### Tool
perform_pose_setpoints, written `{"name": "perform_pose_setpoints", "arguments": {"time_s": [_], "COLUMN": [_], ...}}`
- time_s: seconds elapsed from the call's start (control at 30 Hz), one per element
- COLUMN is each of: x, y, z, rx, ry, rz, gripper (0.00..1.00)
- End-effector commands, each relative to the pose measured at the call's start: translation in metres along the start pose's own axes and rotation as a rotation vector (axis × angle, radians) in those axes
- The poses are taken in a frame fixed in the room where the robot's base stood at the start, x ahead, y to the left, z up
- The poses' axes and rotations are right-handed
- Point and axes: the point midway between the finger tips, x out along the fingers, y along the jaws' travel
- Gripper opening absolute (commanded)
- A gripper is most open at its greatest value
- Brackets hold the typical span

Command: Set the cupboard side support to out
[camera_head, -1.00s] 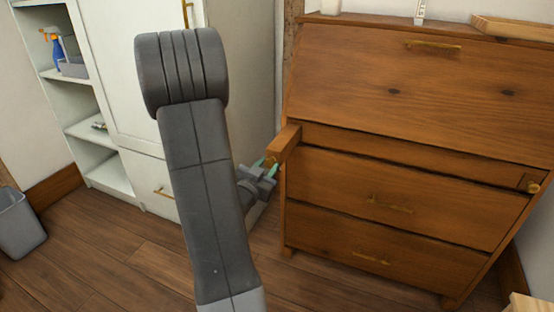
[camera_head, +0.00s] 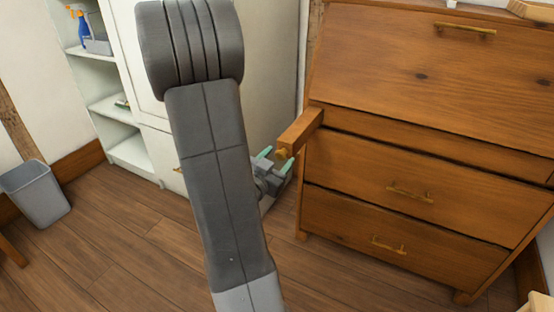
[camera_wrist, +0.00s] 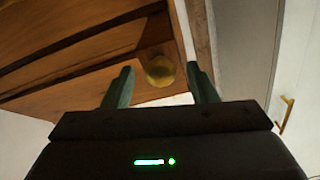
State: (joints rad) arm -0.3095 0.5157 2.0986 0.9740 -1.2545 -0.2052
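The wooden cupboard (camera_head: 420,140) with a slanted front and drawers stands at the right in the head view. Its left side support (camera_head: 301,129), a wooden bar with a brass knob (camera_head: 283,153) on its end, sticks out well past the front. The knob also shows in the wrist view (camera_wrist: 160,71). My gripper (camera_head: 278,156) is open just in front of the support's end. In the wrist view my two green fingertips (camera_wrist: 163,78) stand apart on either side of the knob, with gaps, and do not grip it. My arm hides part of the gripper.
A white cabinet (camera_head: 270,70) with open shelves (camera_head: 110,105) stands behind my arm. A grey bin (camera_head: 36,195) is on the floor at the left. The wooden floor (camera_head: 130,235) in front is largely clear.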

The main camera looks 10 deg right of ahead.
Motion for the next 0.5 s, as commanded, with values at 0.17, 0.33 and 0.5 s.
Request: {"name": "perform_pose_setpoints", "arguments": {"time_s": [0.17,0.33,0.5], "x": [0.000,-0.006,-0.028], "y": [0.000,-0.001,-0.002], "z": [0.000,0.000,0.000], "rx": [0.000,0.000,-0.001], "ry": [0.000,-0.001,-0.002], "rz": [-0.001,-0.002,-0.005], "gripper": [0.52,0.52,0.52]}}
